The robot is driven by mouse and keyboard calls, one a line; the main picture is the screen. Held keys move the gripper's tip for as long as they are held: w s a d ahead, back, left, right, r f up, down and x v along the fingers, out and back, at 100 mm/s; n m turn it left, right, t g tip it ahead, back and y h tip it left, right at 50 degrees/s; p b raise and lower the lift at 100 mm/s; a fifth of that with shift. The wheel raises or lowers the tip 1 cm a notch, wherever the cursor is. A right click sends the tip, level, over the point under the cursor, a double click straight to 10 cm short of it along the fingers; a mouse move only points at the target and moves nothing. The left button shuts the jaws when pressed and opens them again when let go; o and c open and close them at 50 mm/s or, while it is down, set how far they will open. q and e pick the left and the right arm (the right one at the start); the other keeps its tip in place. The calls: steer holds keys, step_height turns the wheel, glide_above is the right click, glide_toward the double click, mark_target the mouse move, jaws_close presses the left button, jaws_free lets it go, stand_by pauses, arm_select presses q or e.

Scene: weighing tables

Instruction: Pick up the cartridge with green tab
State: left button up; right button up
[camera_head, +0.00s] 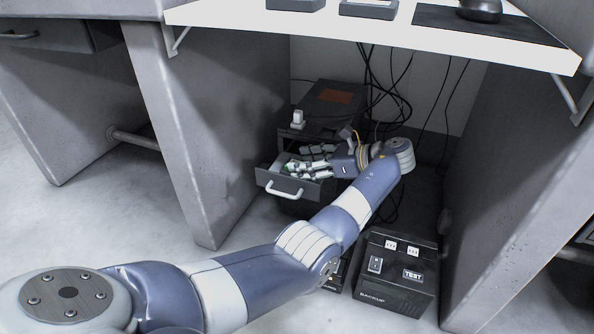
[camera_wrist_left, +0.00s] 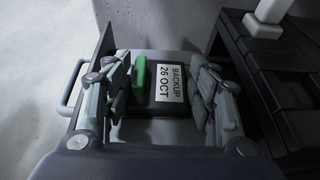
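The cartridge (camera_wrist_left: 188,104) with the green tab (camera_wrist_left: 139,76) lies in an open drawer in the left wrist view. It is dark, with a white label reading "BACKUP 26 OCT". My left gripper (camera_wrist_left: 163,78) is open, with one finger on each side of the cartridge and a visible gap to the label side. I cannot tell whether the left finger touches the green tab. In the head view my left gripper (camera_head: 309,159) is over the open drawer (camera_head: 291,188), and hides most of its contents. My right gripper is not in view.
The drawer belongs to a dark unit (camera_head: 336,100) under the white tabletop (camera_head: 390,28). A small white object (camera_head: 298,118) stands on it. Black cables (camera_head: 385,85) hang behind. A black backup box (camera_head: 397,275) stands on the floor at right. Grey side panels (camera_head: 215,120) bound the space.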

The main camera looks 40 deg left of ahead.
arm_select(q)
steer(key=shift+c, duration=1.2)
steer(key=shift+r, duration=0.1)
